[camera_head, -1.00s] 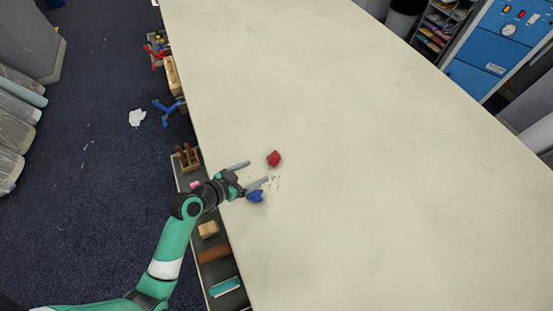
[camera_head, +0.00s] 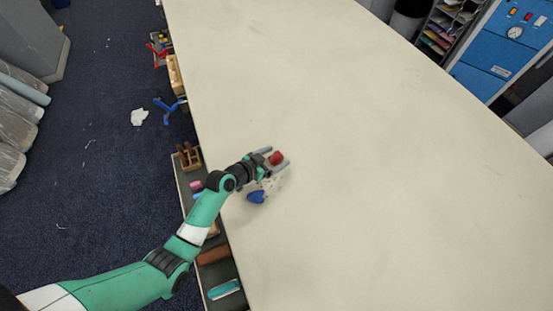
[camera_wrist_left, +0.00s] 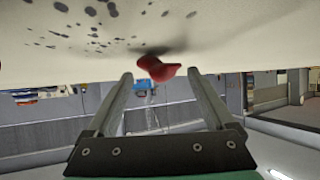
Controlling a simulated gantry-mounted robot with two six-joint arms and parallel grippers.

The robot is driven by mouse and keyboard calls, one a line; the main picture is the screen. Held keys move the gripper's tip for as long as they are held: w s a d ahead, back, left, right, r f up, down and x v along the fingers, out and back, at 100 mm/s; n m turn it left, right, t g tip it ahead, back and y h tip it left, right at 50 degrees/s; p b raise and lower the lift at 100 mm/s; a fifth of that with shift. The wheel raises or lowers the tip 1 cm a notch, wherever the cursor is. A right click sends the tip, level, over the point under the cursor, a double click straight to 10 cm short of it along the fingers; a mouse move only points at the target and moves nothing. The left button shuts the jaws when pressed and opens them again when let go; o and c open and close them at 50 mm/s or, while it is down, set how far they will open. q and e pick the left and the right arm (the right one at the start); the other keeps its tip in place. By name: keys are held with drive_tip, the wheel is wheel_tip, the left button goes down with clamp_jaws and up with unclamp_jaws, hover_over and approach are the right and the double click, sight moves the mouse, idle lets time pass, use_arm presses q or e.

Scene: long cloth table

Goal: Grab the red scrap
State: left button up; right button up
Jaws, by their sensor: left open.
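The red scrap (camera_head: 277,158) lies on the pale table (camera_head: 380,170), near its left edge. In the left wrist view the red scrap (camera_wrist_left: 158,69) shows ahead, between the lines of the two fingers and near their tips. My left gripper (camera_head: 277,157) is open, with its fingers on either side of the scrap in the head view. The gripper also shows in the left wrist view (camera_wrist_left: 160,75), its fingers apart with nothing clamped between them. A blue scrap (camera_head: 257,197) lies on the table just below the gripper. My right gripper is not in view.
Dark specks (camera_wrist_left: 88,20) mark the table near the scraps. A tool shelf (camera_head: 216,270) with blocks and a wooden holder (camera_head: 188,157) runs along the table's left edge. The table to the right is bare.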

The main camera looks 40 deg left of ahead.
sight(277, 157)
use_arm(q)
drive_tip(key=shift+w+f, duration=0.35)
drive_tip(key=shift+w, duration=0.05)
clamp_jaws()
drive_tip(key=shift+r, duration=0.15)
wheel_tip(277, 157, up, 4)
drive_tip(key=shift+f+p, duration=0.25)
drive_tip(key=shift+p, duration=0.3)
drive_tip(key=s+d+r+p, duration=0.4)
drive_tip(key=s+d+r, duration=0.4)
drive_tip(key=d, duration=0.3)
drive_tip(key=shift+s+r+p, duration=0.25)
drive_tip(key=shift+r+p, duration=0.15)
drive_tip(key=shift+r, duration=0.35)
